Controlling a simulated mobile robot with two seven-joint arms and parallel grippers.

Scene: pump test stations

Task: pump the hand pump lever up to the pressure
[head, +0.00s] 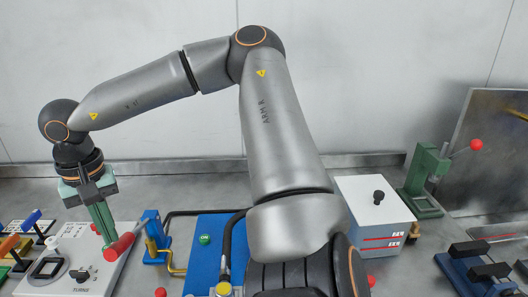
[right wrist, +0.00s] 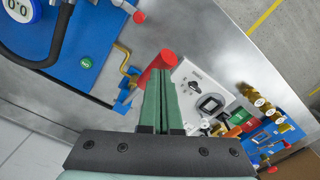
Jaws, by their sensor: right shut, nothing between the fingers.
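The hand pump (head: 152,238) is a small blue unit with a brass-coloured tube, left of centre in the head view. Its lever ends in a thick red grip (head: 118,247), which also shows in the right wrist view (right wrist: 158,66). My right gripper (head: 107,236) reaches down from above with its green fingers shut and empty. The fingertips are at the red grip; whether they touch it, I cannot tell. In the right wrist view a round display (right wrist: 18,8) on the blue panel seems to read 0.0. The lever's arm is mostly hidden. My left gripper is not in view.
A blue panel (head: 205,262) with a green ON button and a black hose lies right of the pump. A white dial panel (head: 72,240) is at left. A white box (head: 372,200) and a green lever press (head: 425,175) stand at right.

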